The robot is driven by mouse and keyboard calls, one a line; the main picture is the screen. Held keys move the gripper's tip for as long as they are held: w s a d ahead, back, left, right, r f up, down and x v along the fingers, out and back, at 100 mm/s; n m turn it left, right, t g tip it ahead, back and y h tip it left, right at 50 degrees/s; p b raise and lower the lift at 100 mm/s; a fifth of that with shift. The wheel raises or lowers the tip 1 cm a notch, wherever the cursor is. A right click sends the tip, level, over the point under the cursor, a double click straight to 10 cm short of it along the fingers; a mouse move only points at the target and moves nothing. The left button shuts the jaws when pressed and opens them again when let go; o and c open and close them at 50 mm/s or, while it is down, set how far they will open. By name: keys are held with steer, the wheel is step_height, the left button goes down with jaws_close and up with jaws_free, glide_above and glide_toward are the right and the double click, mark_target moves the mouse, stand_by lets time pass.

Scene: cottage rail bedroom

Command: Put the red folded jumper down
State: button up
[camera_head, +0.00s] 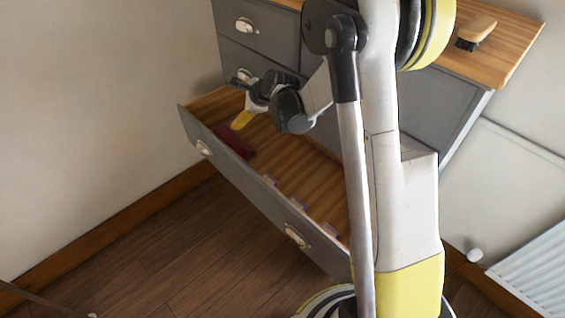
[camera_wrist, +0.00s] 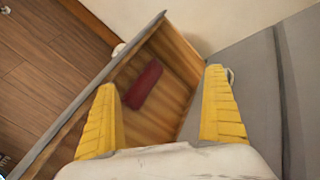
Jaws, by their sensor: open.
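The red folded jumper (camera_head: 233,141) lies in the open bottom drawer (camera_head: 291,168), at its left end and close to the front panel. In the wrist view the jumper (camera_wrist: 144,85) is a dark red folded bundle lying flat on the wooden drawer floor (camera_wrist: 172,72). My gripper (camera_head: 240,121) is above the left end of the drawer. In the wrist view my gripper (camera_wrist: 163,100) has its two yellow fingers spread wide and empty, with the jumper seen between them and apart from both. My arm hides the drawer's right part in the head view.
The grey dresser (camera_head: 262,63) has shut drawers above the open one. A wooden brush (camera_head: 477,30) lies on its top. Small purplish items (camera_head: 300,203) sit along the drawer's front. A white radiator (camera_head: 535,265) is at the right. Wooden floor (camera_head: 150,255) is clear at the front left.

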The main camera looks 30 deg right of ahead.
steer(key=s+a+r+n+g+h, duration=0.1)
steer(key=s+r+n, duration=0.5)
steer(key=s, duration=0.4)
steer(key=s+a+r+n+g+h, duration=0.1)
steer(key=s+a+r+n, duration=0.1)
steer(key=s+r+n, duration=0.6)
steer(key=s+f+n, duration=0.2)
steer(key=s+n, duration=0.1)
steer(key=s, duration=0.6)
steer(key=s+d+f+n+h, duration=0.1)
steer(key=s+n, duration=0.3)
steer(key=s, duration=0.6)
steer(key=shift+s+f+g, duration=0.15)
steer(key=shift+f+g, duration=0.15)
steer(key=shift+f, duration=0.15)
steer(key=shift+d, duration=0.1)
steer(key=shift+c, duration=0.3)
